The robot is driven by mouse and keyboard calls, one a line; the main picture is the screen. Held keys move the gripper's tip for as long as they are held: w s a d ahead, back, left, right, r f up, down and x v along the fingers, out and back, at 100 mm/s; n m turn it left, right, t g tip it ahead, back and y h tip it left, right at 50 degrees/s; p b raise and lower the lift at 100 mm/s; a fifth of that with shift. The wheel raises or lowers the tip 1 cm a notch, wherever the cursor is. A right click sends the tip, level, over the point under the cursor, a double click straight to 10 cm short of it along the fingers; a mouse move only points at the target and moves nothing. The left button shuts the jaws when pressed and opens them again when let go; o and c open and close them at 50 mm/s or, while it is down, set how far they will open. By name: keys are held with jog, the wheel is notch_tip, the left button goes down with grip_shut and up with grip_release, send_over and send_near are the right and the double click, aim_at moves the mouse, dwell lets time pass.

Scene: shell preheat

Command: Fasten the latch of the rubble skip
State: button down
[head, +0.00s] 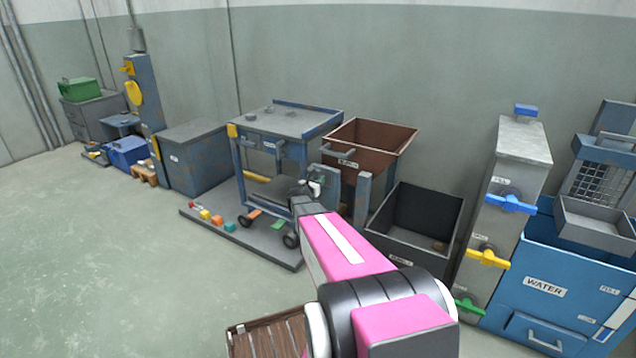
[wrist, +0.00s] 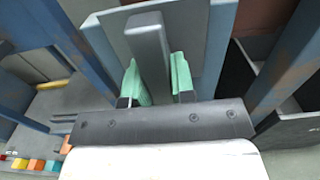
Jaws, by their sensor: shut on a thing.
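A rust-brown skip (head: 368,145) with a front handle and a small label, too small to read, stands behind a blue-grey plate and post, right of the cart. It looks like the rubble skip. My gripper (head: 316,188) is at this plate, left of the post. In the wrist view my gripper (wrist: 155,82) has its green fingertips on either side of a grey upright bar (wrist: 148,40), shut on it. The bar stands in front of a blue-grey plate (wrist: 205,45) and looks like the latch handle. My arm and gripper hide the latch's lower part in the head view.
A blue cart (head: 290,122) on a grey platform (head: 240,222) stands left, with small coloured blocks near it. A dark open bin (head: 415,225) stands right, then a pillar (head: 510,165) with coloured valve handles and a blue water tank (head: 550,300). The left floor is clear.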

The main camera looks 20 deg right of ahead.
jog(key=c, duration=1)
grip_release()
jog(key=shift+o, duration=0.2)
jog(key=v, duration=1.1)
